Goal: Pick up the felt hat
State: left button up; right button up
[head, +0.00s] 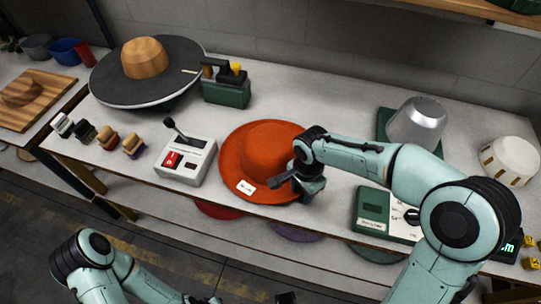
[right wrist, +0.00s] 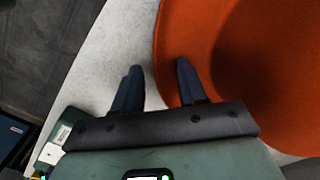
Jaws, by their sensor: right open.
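The felt hat (head: 262,146) is orange-red with a round crown and wide brim, and lies on the white bench top with a small white tag (head: 246,187) on its front brim. My right gripper (head: 288,188) is at the brim's front right side and hides part of it. In the right wrist view my right gripper (right wrist: 158,84) is open, with one finger over the hat (right wrist: 190,35) brim and the other over bare bench. The brim's edge shows between the fingers, and nothing is held. My left arm is at the bottom left; its gripper is largely cut off.
A control box (head: 185,161) with a lever stands left of the hat. A dark disc with a wooden block (head: 145,58) and several brushes (head: 107,138) are further left. A green device (head: 373,207), a metal dome (head: 416,122) and a white drum (head: 509,160) stand right.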

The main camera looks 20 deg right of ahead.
grip_shut()
jog(key=shift+r, duration=0.2)
pick_arm(q)
jog(key=r+p, duration=0.1)
jog(key=w+r+p, duration=0.1)
jog(key=r+p, duration=0.1)
jog(key=shift+w+r, duration=0.2)
jog(key=shift+w, duration=0.15)
pick_arm(e)
notch_tip(320, 180, up, 20)
jog(key=shift+f, duration=0.15)
jog(key=c, duration=0.7)
grip_release()
grip_shut()
